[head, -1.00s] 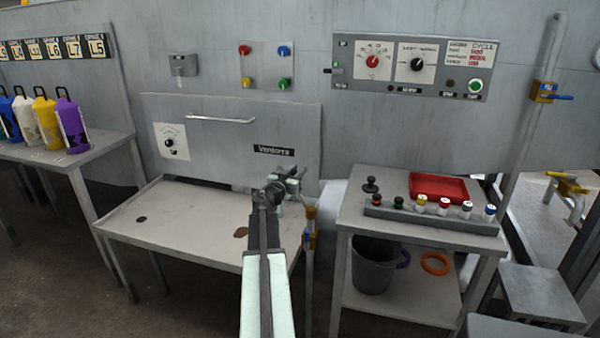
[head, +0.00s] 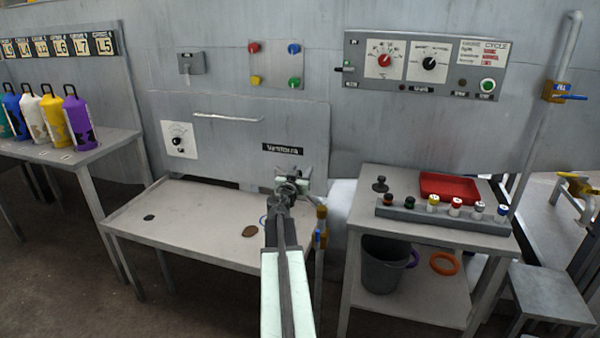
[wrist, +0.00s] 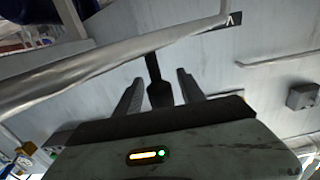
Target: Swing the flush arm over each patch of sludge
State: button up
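The pale tray table (head: 190,200) has a small dark sludge patch (head: 149,217) at left and a brown patch (head: 250,231) nearer my arm. My arm hides part of the tray's right side. A post with yellow fittings (head: 321,212) and a blue lever stands at the tray's right corner. My gripper (head: 290,180) is above the tray's right end. In the wrist view, a grey pipe (wrist: 100,62), seemingly the flush arm, crosses ahead of my gripper (wrist: 160,76). A dark handle (wrist: 157,92) hangs from it between my parted fingers, with gaps on both sides.
A panel with a bar handle (head: 228,118) stands behind the tray. At right, a table (head: 365,200) bears a red tray (head: 450,187) and a rack of bottles, with a bucket (head: 383,268) below. Coloured bottles (head: 78,122) stand at far left.

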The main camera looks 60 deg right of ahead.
jog(key=v, duration=0.7)
jog(key=shift+a, duration=0.4)
dwell(1.2)
